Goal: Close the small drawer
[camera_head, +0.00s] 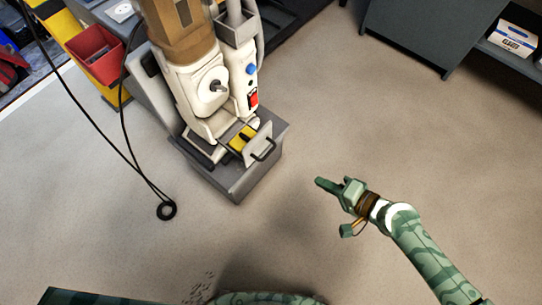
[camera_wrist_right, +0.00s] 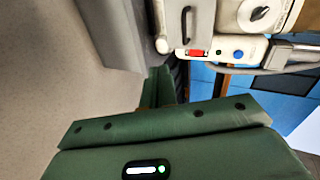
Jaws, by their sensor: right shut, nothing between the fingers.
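The small drawer (camera_head: 262,148) sticks out low on the front of a white and brown machine (camera_head: 200,80), above a grey base. Its light front has a dark bar handle, and something yellow shows behind that front, so it stands open. In the right wrist view the drawer front (camera_wrist_right: 201,22) shows near the top, with its dark handle. My right gripper (camera_head: 322,184) is shut and empty, to the right of and lower than the drawer in the head view, apart from it. Its green fingers (camera_wrist_right: 157,88) show in the wrist view. My left gripper is not in view.
The machine's grey base (camera_head: 238,180) juts out below the drawer. A black cable (camera_head: 110,138) hangs at the left and ends in a ring. A red bin (camera_head: 97,52) is at upper left, a grey shelf (camera_head: 420,40) at upper right. The floor around my right gripper is clear.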

